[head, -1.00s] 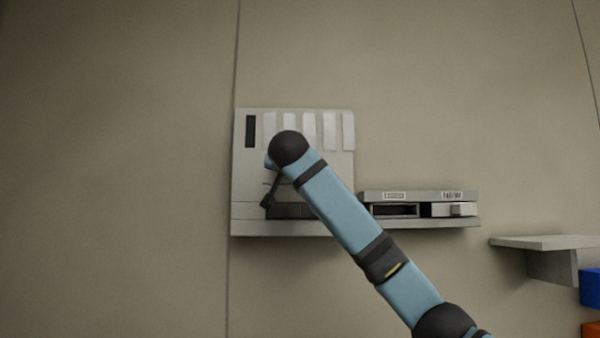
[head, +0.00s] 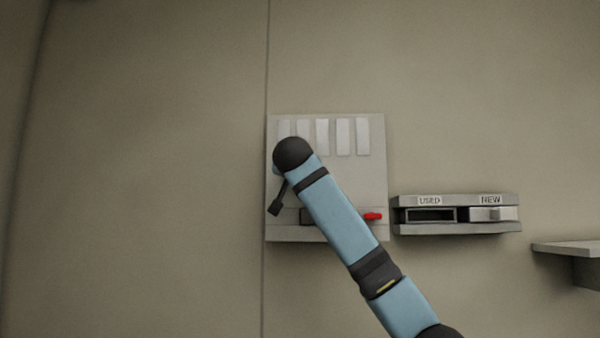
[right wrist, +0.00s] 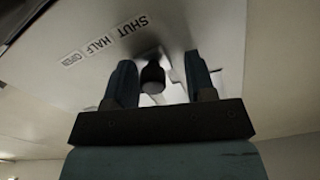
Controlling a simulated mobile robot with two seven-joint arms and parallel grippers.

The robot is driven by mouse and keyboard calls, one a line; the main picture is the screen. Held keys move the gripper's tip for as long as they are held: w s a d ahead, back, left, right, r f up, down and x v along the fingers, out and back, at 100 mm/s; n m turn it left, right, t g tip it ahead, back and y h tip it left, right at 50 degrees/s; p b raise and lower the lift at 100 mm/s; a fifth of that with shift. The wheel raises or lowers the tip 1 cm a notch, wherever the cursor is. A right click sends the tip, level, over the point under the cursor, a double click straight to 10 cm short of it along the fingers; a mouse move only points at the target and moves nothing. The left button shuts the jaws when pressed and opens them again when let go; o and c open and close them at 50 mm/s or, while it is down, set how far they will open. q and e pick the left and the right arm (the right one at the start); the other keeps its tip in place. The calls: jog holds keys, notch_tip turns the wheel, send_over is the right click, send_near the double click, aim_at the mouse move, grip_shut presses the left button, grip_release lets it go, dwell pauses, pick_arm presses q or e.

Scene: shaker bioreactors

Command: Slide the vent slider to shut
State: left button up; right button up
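The vent panel (head: 377,175) is a pale plate on the wall with several light slats (head: 322,134) in a row near its top. No dark opening shows among the visible slats. In the right wrist view, the dark slider knob (right wrist: 152,77) stands between my right gripper's two fingers (right wrist: 160,82), below and right of the SHUT label (right wrist: 132,25). The fingers are open, with a clear gap on the knob's right; contact on the left is unclear. In the head view, my right gripper (head: 276,208) is at the panel's left side, and my arm hides part of the panel. My left gripper is out of view.
HALF (right wrist: 100,42) and OPEN (right wrist: 72,58) labels line up left of SHUT. A red piece (head: 373,216) sticks out at the panel's lower right. A holder marked USED and NEW (head: 457,227) is to the right, then a shelf (head: 570,248). The wall at left is bare.

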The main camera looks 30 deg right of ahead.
jog(key=shift+s, duration=0.15)
jog(key=b+v, duration=0.3)
jog(key=v, duration=1)
jog(key=shift+s, duration=0.25)
jog(key=shift+a+f, duration=0.1)
jog(key=shift+a, duration=0.05)
